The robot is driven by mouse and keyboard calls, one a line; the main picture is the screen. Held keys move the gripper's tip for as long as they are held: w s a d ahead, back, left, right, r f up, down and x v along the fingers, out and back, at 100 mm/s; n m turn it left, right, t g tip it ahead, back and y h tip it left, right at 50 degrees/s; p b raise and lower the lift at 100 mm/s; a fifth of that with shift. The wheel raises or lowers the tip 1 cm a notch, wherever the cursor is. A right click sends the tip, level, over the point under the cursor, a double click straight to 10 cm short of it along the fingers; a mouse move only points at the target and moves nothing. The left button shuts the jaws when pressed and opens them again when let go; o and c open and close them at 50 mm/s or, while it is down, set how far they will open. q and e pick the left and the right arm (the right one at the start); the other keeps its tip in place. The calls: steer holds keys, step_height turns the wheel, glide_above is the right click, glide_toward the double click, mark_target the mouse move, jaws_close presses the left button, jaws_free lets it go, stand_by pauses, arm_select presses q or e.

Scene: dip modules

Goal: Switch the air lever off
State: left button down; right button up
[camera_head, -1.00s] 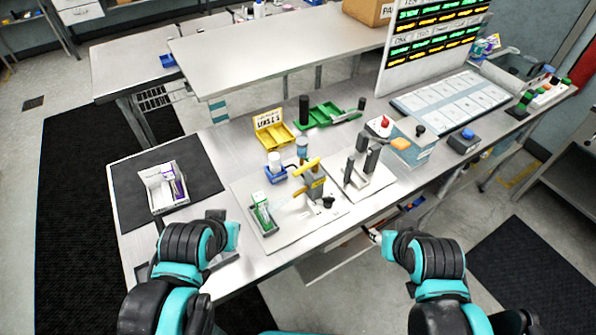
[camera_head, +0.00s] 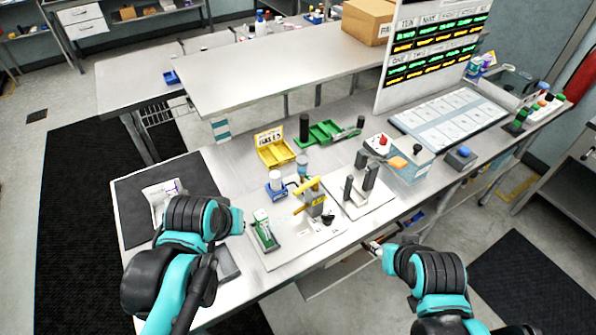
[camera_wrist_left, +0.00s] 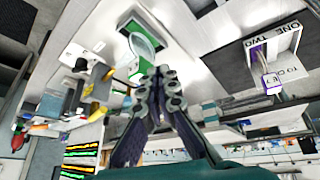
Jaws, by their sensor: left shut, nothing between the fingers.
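A yellow lever (camera_head: 306,186) sits on a small fixture on the white base plate (camera_head: 283,245) at the middle of the bench. It slants up to the right; I cannot read whether it is on or off. Yellow parts of this fixture show at the left of the left wrist view (camera_wrist_left: 98,85). My left gripper (camera_head: 239,222) is over the bench, left of the plate and apart from the lever. Its fingers (camera_wrist_left: 160,75) are together and empty in the left wrist view. My right gripper (camera_head: 374,248) is by the bench's front edge; its fingers are too small to read.
A green-and-white holder (camera_head: 263,230) stands on the plate between my left gripper and the lever. A blue holder with a white cup (camera_head: 275,181) is behind it. Dark upright handles (camera_head: 369,177) stand to the right. A white box (camera_head: 160,193) is partly hidden by my left arm.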

mark_target(307, 186)
arm_select(q)
steer(key=w+d+r+n+g+p, duration=0.2)
steer(key=w+r+p, duration=0.1)
steer(key=w+p, duration=0.2)
steer(key=w+d+r+n+g+h+p, duration=0.1)
steer(key=w+d+r+n+g+p, duration=0.2)
steer(key=w, duration=0.5)
steer(key=w+d+r+n+g+p, duration=0.2)
steer(key=w+d+r+p, duration=0.1)
steer(key=w+r+p, duration=0.2)
steer(key=shift+w+r+g+p, duration=0.2)
steer(key=shift+w+g+p, duration=0.1)
steer(key=shift+w+p, duration=0.75)
steer(key=shift+s+f, duration=0.15)
steer(key=shift+s, duration=0.05)
steer(key=s+d+f, duration=0.4)
steer(key=f, duration=0.6)
steer(key=shift+s+d+f, duration=0.15)
steer(key=shift+s, duration=0.05)
